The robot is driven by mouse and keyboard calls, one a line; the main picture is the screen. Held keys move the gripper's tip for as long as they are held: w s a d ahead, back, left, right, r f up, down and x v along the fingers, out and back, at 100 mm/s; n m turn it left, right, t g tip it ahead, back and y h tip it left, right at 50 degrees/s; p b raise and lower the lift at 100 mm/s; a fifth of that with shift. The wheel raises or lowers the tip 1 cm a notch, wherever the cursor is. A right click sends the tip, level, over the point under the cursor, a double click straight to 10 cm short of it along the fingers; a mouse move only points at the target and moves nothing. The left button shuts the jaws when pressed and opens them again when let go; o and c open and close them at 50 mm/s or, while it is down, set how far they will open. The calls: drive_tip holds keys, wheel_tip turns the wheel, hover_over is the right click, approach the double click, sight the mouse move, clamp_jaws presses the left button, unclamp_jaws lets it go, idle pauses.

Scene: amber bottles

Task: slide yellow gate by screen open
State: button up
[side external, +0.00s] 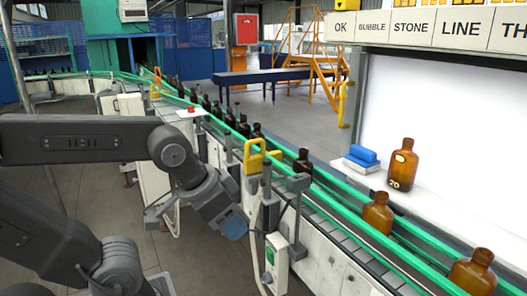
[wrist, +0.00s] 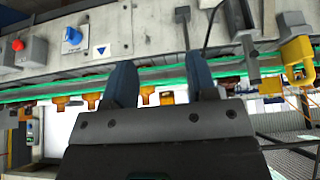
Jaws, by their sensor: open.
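The yellow gate (side external: 262,156) is a bright yellow looped piece on the near side of the bottle conveyor, left of the lit white screen (side external: 445,125). A yellow piece that looks like this gate shows at the right edge of the wrist view (wrist: 297,54). My gripper (side external: 234,226) is in front of the conveyor, below and left of the gate, and apart from it. In the wrist view, its two dark blue fingers (wrist: 161,82) are spread with nothing held between them. How far the gate stands open cannot be told.
Amber bottles (side external: 378,213) stand on the conveyor between green rails (side external: 340,187). A bottle marked 20 (side external: 402,166) and a blue block (side external: 362,154) are on the ledge by the screen. A grey post and a switch box (side external: 276,262) stand close right of my gripper.

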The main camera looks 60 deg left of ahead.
drive_tip(key=shift+w+a+r, duration=0.1)
drive_tip(key=shift+w+r, duration=0.05)
drive_tip(key=shift+r, duration=0.1)
drive_tip(key=shift+c, duration=0.8)
wheel_tip(320, 180, up, 14)
drive_tip(key=g+y, duration=0.2)
drive_tip(key=g, duration=0.4)
hover_over(263, 154)
drive_tip(key=s+d, duration=0.2)
drive_tip(key=s, duration=0.1)
drive_tip(key=f, duration=0.4)
drive_tip(key=a+f, duration=0.1)
drive_tip(key=f, duration=0.4)
drive_tip(key=a+f, duration=0.1)
drive_tip(key=f, duration=0.3)
drive_tip(key=shift+w+a+f, duration=0.15)
drive_tip(key=shift+w+a, duration=0.05)
clamp_jaws()
